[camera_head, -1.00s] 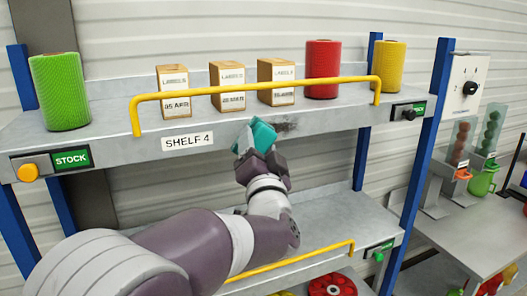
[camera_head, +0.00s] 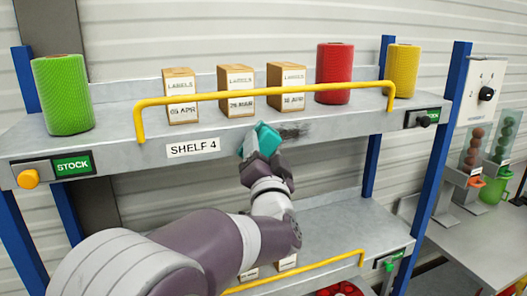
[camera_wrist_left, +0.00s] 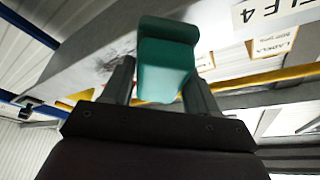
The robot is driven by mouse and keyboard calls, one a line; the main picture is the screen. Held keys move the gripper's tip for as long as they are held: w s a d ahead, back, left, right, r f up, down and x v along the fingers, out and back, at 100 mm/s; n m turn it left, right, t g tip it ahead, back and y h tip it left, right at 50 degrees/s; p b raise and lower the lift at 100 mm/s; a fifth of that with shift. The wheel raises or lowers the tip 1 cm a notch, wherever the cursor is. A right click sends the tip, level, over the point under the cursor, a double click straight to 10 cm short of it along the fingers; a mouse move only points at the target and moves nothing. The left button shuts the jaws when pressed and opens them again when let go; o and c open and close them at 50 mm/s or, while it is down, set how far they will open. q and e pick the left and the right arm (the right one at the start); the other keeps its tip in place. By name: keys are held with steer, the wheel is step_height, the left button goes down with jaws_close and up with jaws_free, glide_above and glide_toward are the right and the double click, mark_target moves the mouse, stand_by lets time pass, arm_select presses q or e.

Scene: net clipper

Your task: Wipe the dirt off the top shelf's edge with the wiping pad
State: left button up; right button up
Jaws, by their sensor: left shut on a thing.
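The top shelf's front edge (camera_head: 340,130) carries a dark smudge of dirt (camera_head: 294,131), right of the SHELF 4 label. The smudge also shows in the left wrist view (camera_wrist_left: 112,62). My left gripper (camera_head: 262,158) is shut on the teal wiping pad (camera_head: 264,137). It holds the pad at the shelf edge, just left of the dirt. In the left wrist view the pad (camera_wrist_left: 165,62) sits between the two fingers. I cannot tell whether the pad touches the edge. My right gripper is not in view.
A yellow rail (camera_head: 230,96) runs along the shelf front above the pad. Behind it stand label boxes (camera_head: 236,88) and a red roll (camera_head: 334,72); green (camera_head: 62,95) and yellow (camera_head: 403,70) rolls stand at the ends. A STOCK sign (camera_head: 72,166) and an orange button (camera_head: 28,179) are at left.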

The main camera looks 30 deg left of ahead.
arm_select(q)
steer(key=shift+s+r, duration=0.15)
steer(key=shift+w+a, duration=0.4)
steer(key=shift+w, duration=0.1)
steer(key=shift+a, duration=0.15)
